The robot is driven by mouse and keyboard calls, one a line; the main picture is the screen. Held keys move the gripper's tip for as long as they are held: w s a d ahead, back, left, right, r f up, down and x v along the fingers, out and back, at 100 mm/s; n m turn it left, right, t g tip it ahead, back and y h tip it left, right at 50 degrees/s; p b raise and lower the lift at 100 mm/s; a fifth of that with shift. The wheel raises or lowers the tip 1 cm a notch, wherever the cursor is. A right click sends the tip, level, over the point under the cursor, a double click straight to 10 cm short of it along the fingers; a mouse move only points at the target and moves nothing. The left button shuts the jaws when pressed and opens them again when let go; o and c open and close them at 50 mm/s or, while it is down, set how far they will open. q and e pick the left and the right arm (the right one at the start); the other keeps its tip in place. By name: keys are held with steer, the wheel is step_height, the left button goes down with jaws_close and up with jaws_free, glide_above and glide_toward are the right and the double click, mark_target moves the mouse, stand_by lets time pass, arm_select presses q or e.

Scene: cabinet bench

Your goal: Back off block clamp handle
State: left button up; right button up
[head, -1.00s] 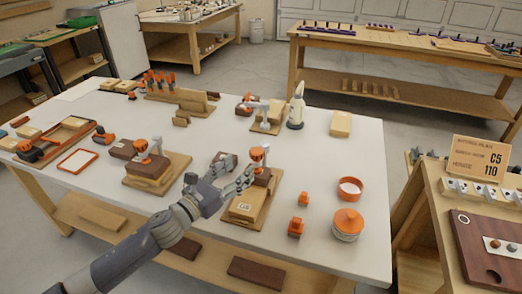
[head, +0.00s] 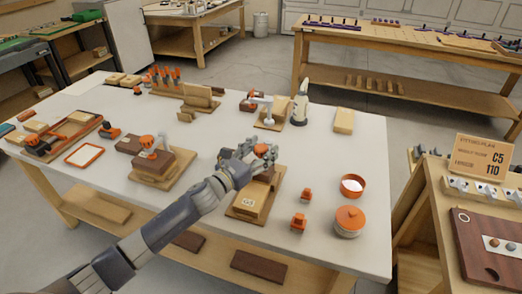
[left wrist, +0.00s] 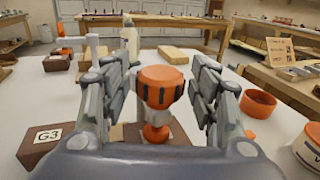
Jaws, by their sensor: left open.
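The block clamp's orange handle (left wrist: 162,88) stands upright, centred between the spread fingers of my left gripper (left wrist: 160,95) in the left wrist view. The fingers are open, with a visible gap on each side of the handle. In the head view the left gripper (head: 256,155) surrounds the orange handle and partly hides it. The clamp sits on a wooden block fixture (head: 247,205) with a white label. In the wrist view a dark block labelled G3 (left wrist: 38,148) lies to the left. My right gripper is not in view.
A similar clamp fixture (head: 152,160) stands to the left on the table. Small orange pieces (head: 299,221), an orange bowl (head: 352,186) and an orange-lidded jar (head: 349,221) stand to the right. A white bottle (head: 300,105) and another clamp (head: 260,108) are behind.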

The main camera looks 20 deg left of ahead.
arm_select(q)
steer(key=shift+c, duration=0.2)
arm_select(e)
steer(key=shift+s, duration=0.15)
arm_select(q)
steer(key=c, duration=1)
steer(key=shift+c, duration=0.2)
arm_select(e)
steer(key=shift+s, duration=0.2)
arm_select(q)
steer(key=shift+f+n+y, duration=0.1)
steer(key=shift+n+y, duration=0.2)
steer(key=shift+y, duration=0.1)
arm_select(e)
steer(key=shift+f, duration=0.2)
